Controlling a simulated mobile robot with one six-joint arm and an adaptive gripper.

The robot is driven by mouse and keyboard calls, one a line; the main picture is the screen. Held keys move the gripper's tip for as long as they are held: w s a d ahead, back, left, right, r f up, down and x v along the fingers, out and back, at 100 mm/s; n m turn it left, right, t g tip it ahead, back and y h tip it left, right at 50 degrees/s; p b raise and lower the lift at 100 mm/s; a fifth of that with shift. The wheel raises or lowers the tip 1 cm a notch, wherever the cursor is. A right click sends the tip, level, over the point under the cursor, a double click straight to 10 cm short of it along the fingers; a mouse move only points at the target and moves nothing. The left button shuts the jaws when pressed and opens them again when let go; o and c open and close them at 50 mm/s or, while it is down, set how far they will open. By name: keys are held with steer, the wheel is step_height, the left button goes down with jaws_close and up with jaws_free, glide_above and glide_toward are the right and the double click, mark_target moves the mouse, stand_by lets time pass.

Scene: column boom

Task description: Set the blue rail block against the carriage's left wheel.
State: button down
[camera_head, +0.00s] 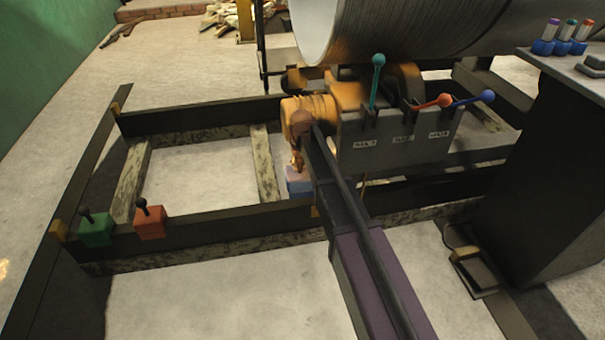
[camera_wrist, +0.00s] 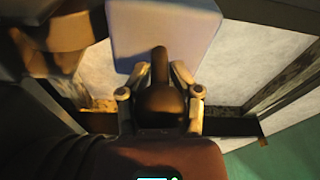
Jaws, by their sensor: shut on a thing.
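The blue rail block (camera_head: 299,184) shows in the head view just left of the carriage's grey lever box (camera_head: 395,140). In the wrist view the block (camera_wrist: 165,30) is a large pale blue face with a dark knobbed handle. My gripper (camera_head: 297,162) is above the block; in the wrist view its two fingers (camera_wrist: 160,98) are closed on either side of the handle's knob. The block looks upright, at the near dark rail (camera_head: 230,222); whether it touches the rail is unclear. The carriage's left wheel is not clearly seen behind my arm and the box.
A green block (camera_head: 96,231) and a red block (camera_head: 150,222) with black knobs sit at the near rail's left end. A far rail (camera_head: 200,115) runs parallel. Teal, red and blue levers (camera_head: 432,102) rise from the box. A large metal cylinder (camera_head: 430,30) lies above.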

mark_target(300, 172)
steer(key=shift+w+a+f+b, duration=0.1)
steer(key=shift+w+f+b, duration=0.4)
steer(key=shift+f, duration=0.3)
steer(key=shift+f, duration=0.1)
steer(key=shift+f+b, duration=2.05)
steer(key=shift+b, duration=0.15)
steer(key=shift+s, duration=0.25)
steer(key=shift+f+b, duration=2)
stand_by(1.2)
stand_by(0.4)
